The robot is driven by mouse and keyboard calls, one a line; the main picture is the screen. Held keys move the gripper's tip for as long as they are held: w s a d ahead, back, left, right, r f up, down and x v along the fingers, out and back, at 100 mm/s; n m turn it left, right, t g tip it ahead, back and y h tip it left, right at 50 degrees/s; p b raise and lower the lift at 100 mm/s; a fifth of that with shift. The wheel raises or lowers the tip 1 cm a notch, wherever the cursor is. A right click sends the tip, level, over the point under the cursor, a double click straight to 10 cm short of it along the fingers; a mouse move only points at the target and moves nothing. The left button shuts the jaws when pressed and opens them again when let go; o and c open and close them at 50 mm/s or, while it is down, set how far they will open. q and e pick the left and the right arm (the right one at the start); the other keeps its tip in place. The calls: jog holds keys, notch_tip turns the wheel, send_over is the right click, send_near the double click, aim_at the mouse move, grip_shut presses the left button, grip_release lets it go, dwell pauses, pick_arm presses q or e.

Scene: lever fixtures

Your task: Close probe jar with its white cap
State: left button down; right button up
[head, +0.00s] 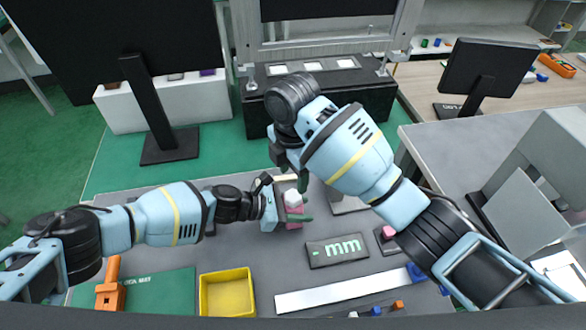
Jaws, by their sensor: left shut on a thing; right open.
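My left gripper (293,213) is low over the grey table, shut on a small pink jar (294,210). A white faceted cap (292,197) shows at the top of the pink jar. I cannot tell whether the cap is fully seated. My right gripper (291,172) is open, just above and behind the cap, and points down. Its fingers are partly hidden by its own wrist, and no object shows between them.
A dark "- mm" display (337,250) lies right of the jar. A yellow bin (227,295), an orange fixture (110,290) and a white strip (345,293) lie along the front.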

aim_at(293, 195)
notch_tip(293, 195, down, 7)
jog(key=shift+f, duration=0.15)
dwell(0.4)
jog(key=c, duration=0.8)
jog(key=m, duration=0.3)
jog(key=shift+m, duration=0.4)
jog(key=m, duration=0.6)
jog(key=o, duration=1.1)
